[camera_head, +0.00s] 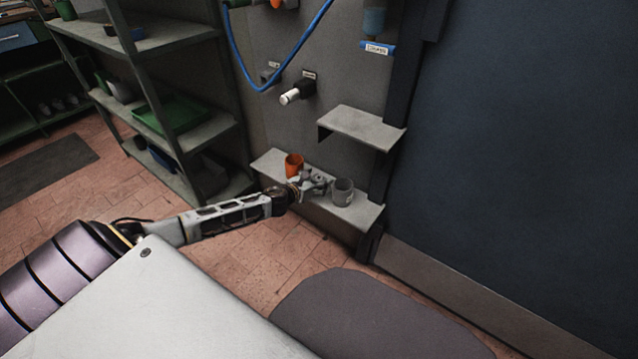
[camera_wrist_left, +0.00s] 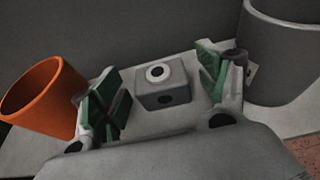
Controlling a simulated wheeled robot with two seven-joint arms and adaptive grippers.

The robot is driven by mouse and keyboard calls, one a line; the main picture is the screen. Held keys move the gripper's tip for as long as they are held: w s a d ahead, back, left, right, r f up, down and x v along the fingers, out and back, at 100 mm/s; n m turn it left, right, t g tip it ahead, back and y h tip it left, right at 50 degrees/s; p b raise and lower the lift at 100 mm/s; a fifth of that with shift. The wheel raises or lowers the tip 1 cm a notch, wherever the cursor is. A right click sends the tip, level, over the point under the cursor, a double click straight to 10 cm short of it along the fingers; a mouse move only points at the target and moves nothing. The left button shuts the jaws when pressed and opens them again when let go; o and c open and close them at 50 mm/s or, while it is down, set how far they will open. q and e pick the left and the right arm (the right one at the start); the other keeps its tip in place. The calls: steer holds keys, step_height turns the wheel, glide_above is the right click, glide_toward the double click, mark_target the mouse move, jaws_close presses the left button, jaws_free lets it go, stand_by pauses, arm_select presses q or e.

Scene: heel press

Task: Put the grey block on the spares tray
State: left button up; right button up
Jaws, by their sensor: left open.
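The grey block (camera_wrist_left: 163,90), with a pale ring on its top and a dark round spot on its side, sits on the low wall ledge (camera_head: 268,162). In the left wrist view it shows between my two green-padded fingers, with a gap on each side. My left gripper (camera_head: 318,184) is open and empty over the ledge. In the head view I cannot pick the block out by the gripper. A green tray (camera_head: 181,113) lies on the rack at the left; I cannot tell whether it is the spares tray. My right gripper is out of view.
An orange cup (camera_head: 293,164) stands left of my left gripper and a grey cup (camera_head: 343,191) stands close on its right. A higher small ledge (camera_head: 362,127) juts out above. A blue hose (camera_head: 232,60) hangs on the wall.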

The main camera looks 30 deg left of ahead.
mark_target(317, 180)
arm_select(q)
steer(key=shift+c, duration=0.4)
steer(key=c, duration=1.3)
steer(key=shift+o, duration=0.2)
steer(key=shift+r, duration=0.25)
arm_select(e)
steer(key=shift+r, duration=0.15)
arm_select(q)
steer(key=shift+r+p, duration=0.6)
steer(key=shift+r, duration=0.2)
step_height(317, 180, up, 6)
steer(key=p, duration=0.3)
steer(key=shift+r, duration=0.2)
steer(key=shift+r+p, duration=0.6)
steer(key=shift+r, duration=0.2)
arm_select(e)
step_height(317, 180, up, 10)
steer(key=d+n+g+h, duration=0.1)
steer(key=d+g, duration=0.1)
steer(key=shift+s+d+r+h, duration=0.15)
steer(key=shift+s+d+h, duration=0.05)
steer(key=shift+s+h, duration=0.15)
